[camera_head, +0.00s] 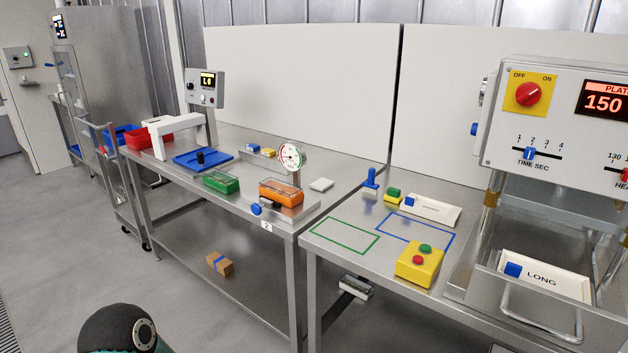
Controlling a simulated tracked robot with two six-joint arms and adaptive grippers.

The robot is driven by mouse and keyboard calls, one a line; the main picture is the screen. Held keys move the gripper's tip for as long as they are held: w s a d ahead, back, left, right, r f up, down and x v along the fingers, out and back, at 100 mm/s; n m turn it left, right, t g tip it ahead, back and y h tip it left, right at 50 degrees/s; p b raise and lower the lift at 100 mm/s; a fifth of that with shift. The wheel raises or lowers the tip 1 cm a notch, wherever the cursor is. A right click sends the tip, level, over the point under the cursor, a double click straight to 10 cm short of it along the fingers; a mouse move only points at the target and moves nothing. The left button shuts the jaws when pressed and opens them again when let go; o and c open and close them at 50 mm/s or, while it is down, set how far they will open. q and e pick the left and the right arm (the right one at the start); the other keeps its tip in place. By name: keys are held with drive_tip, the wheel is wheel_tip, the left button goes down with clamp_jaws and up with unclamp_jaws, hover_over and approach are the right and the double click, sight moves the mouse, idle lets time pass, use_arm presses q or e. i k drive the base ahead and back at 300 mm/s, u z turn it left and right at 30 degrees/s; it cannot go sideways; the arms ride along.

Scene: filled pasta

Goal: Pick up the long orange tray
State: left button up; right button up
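The long orange tray (281,193) sits on a metal fixture near the front right of the left steel table, beneath a round dial gauge (291,155). It looks filled, with a clear top. A dark part of my own arm (117,330) shows at the bottom left, on the near side of the table and well away from the tray. Neither of my grippers is in view.
A green tray (220,181) lies left of the orange one, with a blue knob (256,209) in front. A blue plate (203,158) and white arch (175,127) stand further left. The right table holds a yellow button box (417,262) and a sealing machine (555,120).

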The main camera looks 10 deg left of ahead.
sight(289, 195)
drive_tip(key=u, duration=0.1)
drive_tip(key=i, duration=1.05)
drive_tip(key=u, duration=0.9)
drive_tip(key=i, duration=0.65)
drive_tip(key=u, duration=0.4)
drive_tip(key=k, duration=0.9)
drive_tip(key=u, duration=0.2)
drive_tip(key=i, duration=0.85)
drive_tip(key=z, duration=0.1)
